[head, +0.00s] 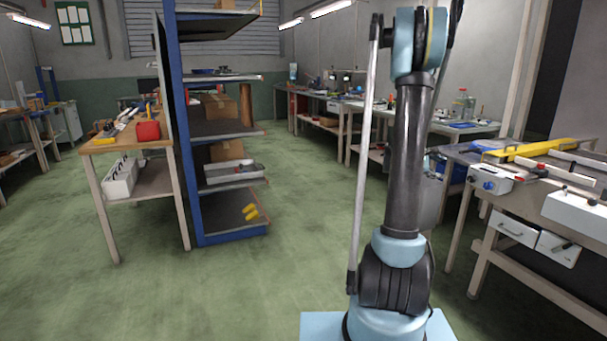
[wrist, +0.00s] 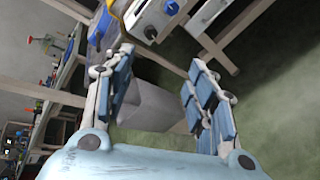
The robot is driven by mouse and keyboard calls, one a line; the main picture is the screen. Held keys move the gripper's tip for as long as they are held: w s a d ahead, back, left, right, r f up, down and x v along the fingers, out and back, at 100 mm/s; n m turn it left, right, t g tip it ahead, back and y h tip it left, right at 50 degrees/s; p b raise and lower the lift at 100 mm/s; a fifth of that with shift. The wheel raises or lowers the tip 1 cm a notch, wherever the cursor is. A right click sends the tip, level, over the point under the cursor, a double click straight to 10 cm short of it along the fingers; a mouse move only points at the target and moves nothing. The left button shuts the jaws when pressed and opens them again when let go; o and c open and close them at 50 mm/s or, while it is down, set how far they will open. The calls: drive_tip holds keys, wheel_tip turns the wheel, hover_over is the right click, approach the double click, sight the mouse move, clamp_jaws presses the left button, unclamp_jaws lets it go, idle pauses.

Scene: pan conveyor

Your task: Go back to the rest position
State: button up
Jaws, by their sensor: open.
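My gripper (wrist: 162,98) shows in the wrist view with its two blue-padded fingers spread apart. It is open, and nothing is held between the fingers. Behind the gap are a grey box-like bin and the green floor, both apart from the fingers. In the head view my arm stands upright at the right of centre, and its gripper end is out of the frame at the top. No pan or conveyor can be made out in either view.
A blue shelf rack (head: 186,150) with cardboard boxes and a wooden table (head: 155,145) stand at the left. A workbench (head: 560,272) with drawers is close at the right. More benches line the back. The green floor (head: 270,280) between them is clear.

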drive_tip(key=s+a+f+m+g+y, duration=0.1)
drive_tip(key=s+a+f+m+y, duration=0.2)
drive_tip(key=s+a, duration=0.9)
drive_tip(key=s+a+f+m+g+y, duration=0.1)
drive_tip(key=s+a+f+m+y, duration=0.2)
drive_tip(key=s+a, duration=0.8)
drive_tip(key=s+a+f+m+g+y, duration=0.1)
drive_tip(key=s+a+f+m+y, duration=0.2)
drive_tip(key=s+a, duration=0.9)
drive_tip(key=s+y, duration=0.3)
drive_tip(key=s, duration=0.3)
drive_tip(key=shift+a+m+y, duration=0.3)
drive_tip(key=shift+a+m, duration=0.05)
drive_tip(key=shift+m, duration=0.05)
drive_tip(key=shift+f, duration=0.1)
drive_tip(key=shift+w+f, duration=0.2)
drive_tip(key=shift+w, duration=0.3)
